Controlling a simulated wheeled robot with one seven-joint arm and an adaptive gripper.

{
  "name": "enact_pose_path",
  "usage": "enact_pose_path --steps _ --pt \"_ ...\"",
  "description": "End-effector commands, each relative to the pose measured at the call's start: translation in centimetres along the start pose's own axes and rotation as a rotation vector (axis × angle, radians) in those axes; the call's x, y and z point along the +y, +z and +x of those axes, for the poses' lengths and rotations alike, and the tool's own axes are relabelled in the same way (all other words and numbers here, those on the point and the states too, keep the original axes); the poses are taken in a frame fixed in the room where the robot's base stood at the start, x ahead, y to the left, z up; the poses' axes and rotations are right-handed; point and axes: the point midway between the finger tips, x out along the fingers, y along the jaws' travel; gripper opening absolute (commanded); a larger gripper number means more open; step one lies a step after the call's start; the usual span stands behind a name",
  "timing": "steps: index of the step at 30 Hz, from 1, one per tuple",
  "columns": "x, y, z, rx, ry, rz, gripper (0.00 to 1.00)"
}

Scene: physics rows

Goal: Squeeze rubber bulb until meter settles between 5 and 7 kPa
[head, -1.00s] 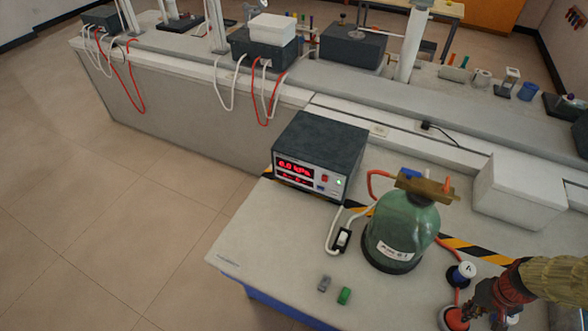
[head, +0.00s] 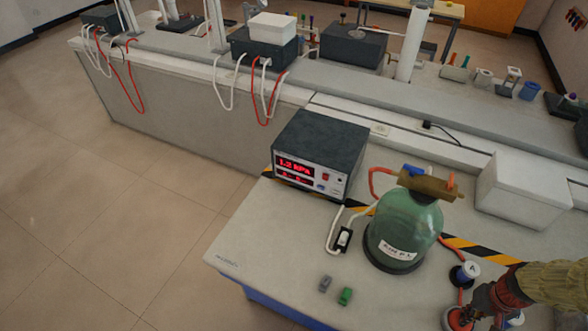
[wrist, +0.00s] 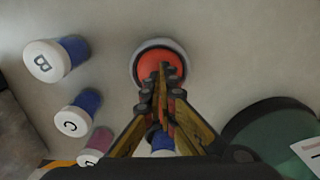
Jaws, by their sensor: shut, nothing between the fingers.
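The meter (head: 321,145) is a dark box with a red display that reads about 1.2 kPa; its smaller lower line is too small to read. The rubber bulb (wrist: 160,63) is a round orange-red dome in a pale ring on the bench. It also shows at the lower right of the head view (head: 456,318), partly hidden by my gripper. My gripper (wrist: 163,75) is shut, with nothing between its fingers. Its fingertips overlap the bulb's dome from above in the wrist view, and they seem to be on it. A green glass bottle (head: 402,232) with a brass valve top stands between meter and bulb.
Blue bottles with white caps marked B (wrist: 49,61) and C (wrist: 75,120) stand left of the bulb in the wrist view. A white box (head: 522,190) sits at the back right. Small grey and green blocks (head: 345,296) lie near the front edge. Hoses cross the bench.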

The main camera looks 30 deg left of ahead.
Motion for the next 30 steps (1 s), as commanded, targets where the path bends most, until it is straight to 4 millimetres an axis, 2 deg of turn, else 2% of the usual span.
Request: enact_pose_path --steps 3,11,30 --pt "0.0 0.0 0.7 0.000 0.000 0.000 0.00" --pt "0.0 0.0 0.4 0.000 0.000 0.000 0.00" --pt "0.0 0.0 -3.0 0.000 0.000 0.000 0.00"
